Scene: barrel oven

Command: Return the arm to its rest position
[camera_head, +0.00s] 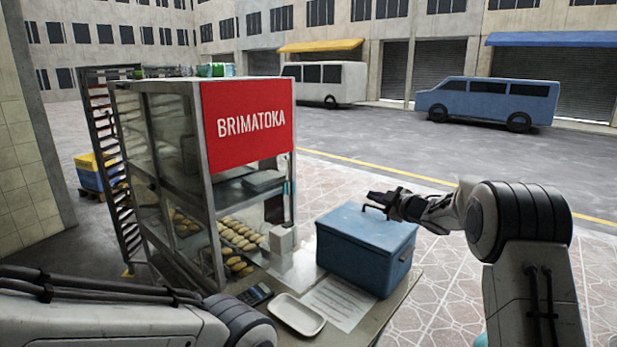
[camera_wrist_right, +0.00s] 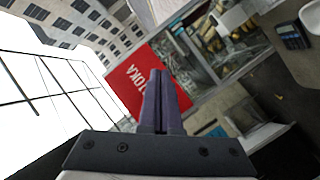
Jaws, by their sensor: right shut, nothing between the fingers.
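My right arm comes in from the right in the head view, with its gripper (camera_head: 376,202) at the upper right edge of the blue cooler box (camera_head: 366,250), seen in front of or over its lid. I cannot tell whether it touches the lid. In the right wrist view the two fingers (camera_wrist_right: 160,100) are pressed together with nothing between them. My left arm shows at the lower left of the head view; its gripper is out of the frame.
A glass display case with a red BRIMATOKA sign (camera_head: 248,122) holds trays of bread rolls (camera_head: 240,235). On the counter are a white tray (camera_head: 298,314), a paper sheet (camera_head: 341,303) and a calculator (camera_head: 255,294). A tall rack (camera_head: 104,150) stands behind. Open pavement lies to the right.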

